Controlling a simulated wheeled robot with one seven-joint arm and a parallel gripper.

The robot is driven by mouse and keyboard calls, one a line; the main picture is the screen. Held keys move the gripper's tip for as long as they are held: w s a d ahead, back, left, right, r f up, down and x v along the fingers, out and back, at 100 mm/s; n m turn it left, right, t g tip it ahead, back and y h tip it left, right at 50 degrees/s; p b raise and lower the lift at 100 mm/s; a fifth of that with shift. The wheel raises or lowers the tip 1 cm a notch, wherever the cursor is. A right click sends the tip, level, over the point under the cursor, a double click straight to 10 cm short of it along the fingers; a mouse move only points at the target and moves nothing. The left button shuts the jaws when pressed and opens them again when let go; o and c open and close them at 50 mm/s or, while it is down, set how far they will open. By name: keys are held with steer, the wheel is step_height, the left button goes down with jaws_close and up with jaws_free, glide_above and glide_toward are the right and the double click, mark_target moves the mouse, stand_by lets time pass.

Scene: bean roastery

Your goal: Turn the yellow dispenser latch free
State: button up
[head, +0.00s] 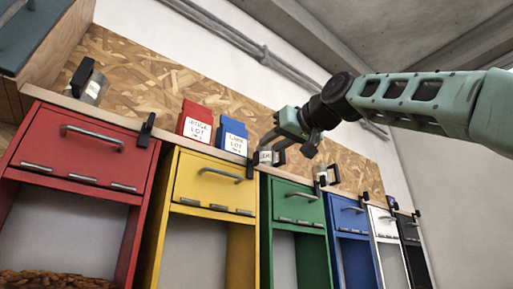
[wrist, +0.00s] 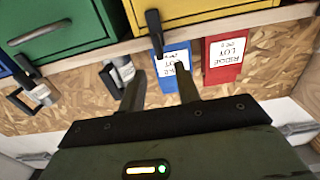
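The yellow dispenser (head: 216,182) stands between the red and green ones, with its hatch shut. Its black latch (head: 250,169) is at its upper right corner in the head view. In the wrist view, which is upside down, the latch (wrist: 154,30) stands roughly upright at the left end of the yellow front (wrist: 205,12). My gripper (head: 266,147) is just above that corner in the head view. In the wrist view its two fingers (wrist: 160,82) are spread with nothing between them. The latch lies ahead of the fingertips and appears apart from them.
A blue lot packet (head: 232,135) and a red lot packet (head: 196,121) stand on the ledge behind the yellow dispenser. A labelled metal cup (wrist: 122,72) is close beside one finger. Red (head: 85,150), green (head: 297,205) and other dispensers flank the yellow one, with similar latches.

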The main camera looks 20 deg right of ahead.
mark_target(259, 152)
steer(key=p+x, duration=0.2)
steer(key=x, duration=0.5)
steer(key=shift+w+p, duration=0.2)
steer(key=shift+p, duration=0.1)
jaws_close()
